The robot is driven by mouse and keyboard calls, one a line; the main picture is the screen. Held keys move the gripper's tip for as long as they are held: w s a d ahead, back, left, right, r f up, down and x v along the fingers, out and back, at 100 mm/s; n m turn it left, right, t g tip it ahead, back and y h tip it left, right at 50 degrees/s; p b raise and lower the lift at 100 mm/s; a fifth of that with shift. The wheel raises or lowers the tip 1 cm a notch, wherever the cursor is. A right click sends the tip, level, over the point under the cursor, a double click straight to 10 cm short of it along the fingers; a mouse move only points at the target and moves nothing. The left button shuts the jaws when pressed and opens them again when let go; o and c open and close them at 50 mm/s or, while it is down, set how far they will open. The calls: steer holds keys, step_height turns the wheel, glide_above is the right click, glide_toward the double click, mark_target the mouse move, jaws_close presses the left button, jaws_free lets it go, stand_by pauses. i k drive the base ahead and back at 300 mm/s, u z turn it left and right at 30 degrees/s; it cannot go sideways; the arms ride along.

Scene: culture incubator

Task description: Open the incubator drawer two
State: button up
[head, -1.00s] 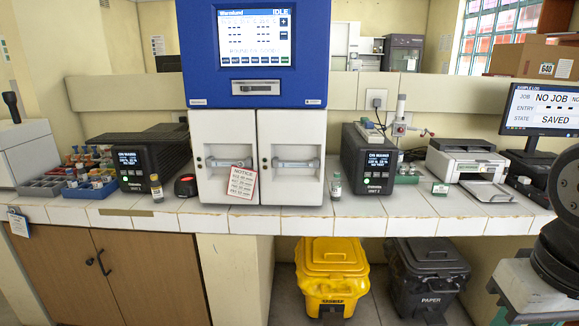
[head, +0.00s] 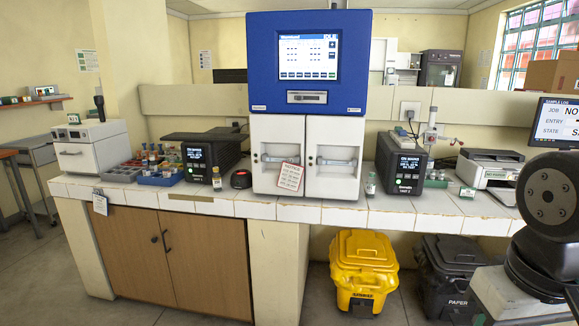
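A tall cabinet with a blue top (head: 268,75) and a lit screen (head: 308,57) stands on the tiled counter. Below the blue part are two white fronts side by side, a left one (head: 262,134) and a right one (head: 333,132). Each has a recessed horizontal handle, and both look closed. A notice card (head: 290,178) hangs low over the left front. A black box with a lit display (head: 401,168) stands right of the cabinet, and a similar one (head: 203,156) stands left. My gripper is out of view; only part of my arm shows at the right edge.
Small bottles stand by the cabinet, one right (head: 371,184) and one left (head: 217,179). A dark puck-like device (head: 241,179) sits on the counter (head: 345,217). A yellow bin (head: 364,262) and a black bin (head: 447,270) stand underneath. A printer (head: 490,167) is at right.

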mark_target(334, 143)
steer(key=u, duration=1.55)
steer(key=i, duration=1.05)
steer(key=z, duration=1.95)
